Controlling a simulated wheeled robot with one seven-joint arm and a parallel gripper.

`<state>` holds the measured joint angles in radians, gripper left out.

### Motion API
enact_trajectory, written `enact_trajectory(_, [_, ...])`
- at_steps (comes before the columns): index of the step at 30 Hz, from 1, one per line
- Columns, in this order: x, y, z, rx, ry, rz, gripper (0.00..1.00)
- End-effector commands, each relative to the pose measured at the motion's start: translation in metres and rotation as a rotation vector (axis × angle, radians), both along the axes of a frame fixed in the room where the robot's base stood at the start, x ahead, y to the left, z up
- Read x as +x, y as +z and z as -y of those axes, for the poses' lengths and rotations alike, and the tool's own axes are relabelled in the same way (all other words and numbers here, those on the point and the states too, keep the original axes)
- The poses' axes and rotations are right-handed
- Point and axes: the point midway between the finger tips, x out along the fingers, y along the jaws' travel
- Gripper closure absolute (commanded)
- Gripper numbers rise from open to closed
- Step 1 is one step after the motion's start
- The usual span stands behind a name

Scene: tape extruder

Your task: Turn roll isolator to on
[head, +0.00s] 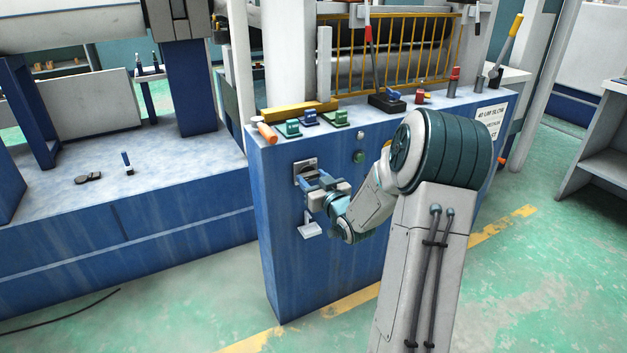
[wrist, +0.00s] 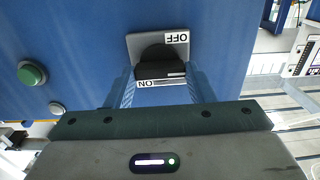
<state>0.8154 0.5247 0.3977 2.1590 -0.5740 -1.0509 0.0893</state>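The roll isolator (head: 305,168) is a grey plate on the upper left of the blue cabinet's front. In the wrist view its black knob (wrist: 158,66) shows with OFF at the upper right and ON at the lower left, both upside down. A thin white mark lies sideways on the right part of the knob. My gripper (head: 320,185) is right at the isolator. In the wrist view its two blue fingers (wrist: 161,88) stand apart, one on each side of the knob. I cannot tell whether they touch it. The fingertips are partly hidden in the head view.
The blue cabinet (head: 285,240) carries a green button (head: 359,157), also in the wrist view (wrist: 32,73), and a white handle (head: 310,229) below the isolator. Levers and switches line its top. Green floor (head: 205,310) lies open in front.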

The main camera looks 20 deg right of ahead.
Motion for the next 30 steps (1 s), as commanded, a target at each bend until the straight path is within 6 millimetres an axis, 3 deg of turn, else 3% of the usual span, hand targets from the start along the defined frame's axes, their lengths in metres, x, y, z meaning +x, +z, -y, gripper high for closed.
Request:
enact_trajectory(14, [-0.0004, 0.001, 0.0005, 0.095, -0.001, -0.004, 0.74])
enact_trajectory(30, [-0.0005, 0.0023, 0.0013, 0.567, -0.001, -0.021, 0.74])
